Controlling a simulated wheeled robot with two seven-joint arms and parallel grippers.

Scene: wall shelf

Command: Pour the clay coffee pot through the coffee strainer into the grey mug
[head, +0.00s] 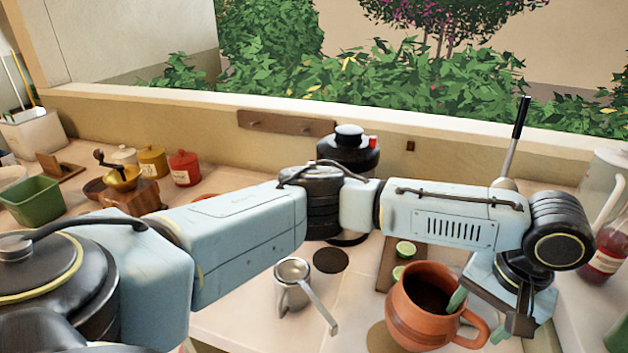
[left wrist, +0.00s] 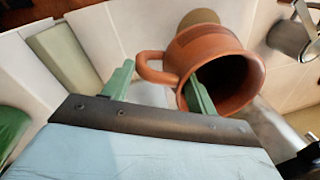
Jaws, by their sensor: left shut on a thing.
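The clay coffee pot (head: 412,312) is orange-brown, with dark contents inside its wide mouth. It is at the lower right of the head view and at the upper middle of the left wrist view (left wrist: 207,52). My left gripper (head: 484,312) is shut on its handle side; its green fingers (left wrist: 158,88) stand either side of the handle. The pot looks near upright and beside its round tan mat. The grey mug (head: 291,298) stands on the counter to its left. The coffee strainer (head: 293,270) sits over the mug's mouth, its long handle pointing lower right.
A cutting board (head: 386,268) with lime pieces lies behind the pot. A dark round mat (head: 330,261) lies behind the mug. A red bottle (head: 606,255) stands at the right. Grinder (head: 122,180), jars and a green tub (head: 33,202) are at the left.

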